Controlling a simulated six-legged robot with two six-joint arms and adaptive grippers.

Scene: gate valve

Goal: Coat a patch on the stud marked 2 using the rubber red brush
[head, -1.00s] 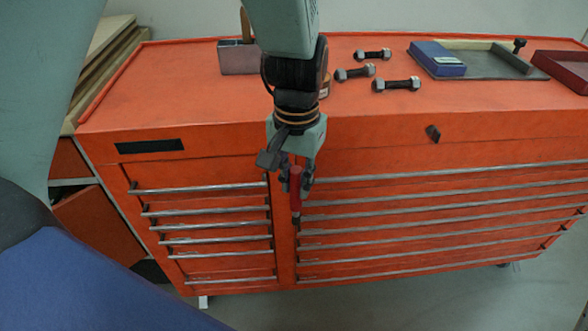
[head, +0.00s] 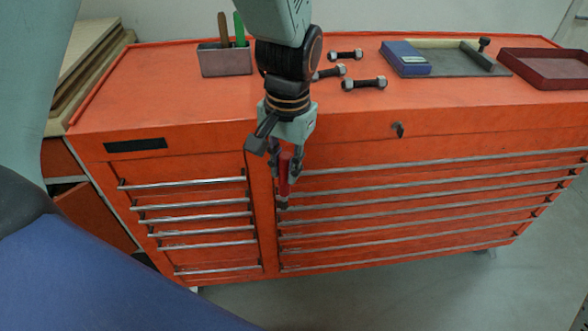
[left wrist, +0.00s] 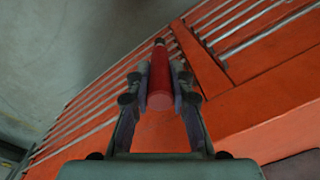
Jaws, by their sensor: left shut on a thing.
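My left gripper (head: 285,165) is shut on the red brush (head: 285,180) and holds it in front of the orange cabinet's drawers, below the top's front edge. The brush hangs roughly upright with its dark tip down. In the left wrist view the red brush (left wrist: 160,80) lies between the two fingers, its dark tip pointing away. Three studs with grey nuts lie on the cabinet top: a back one (head: 345,55), a middle one (head: 330,72) partly behind my left arm, and a front one (head: 364,84). No number marks are readable. My right gripper is not seen.
A grey holder (head: 225,62) with a brown and a green handle stands at the back left of the orange cabinet top (head: 160,95). A blue box (head: 405,59) sits on a grey tray (head: 465,64). A dark red tray (head: 550,72) is at the right. The front left top is clear.

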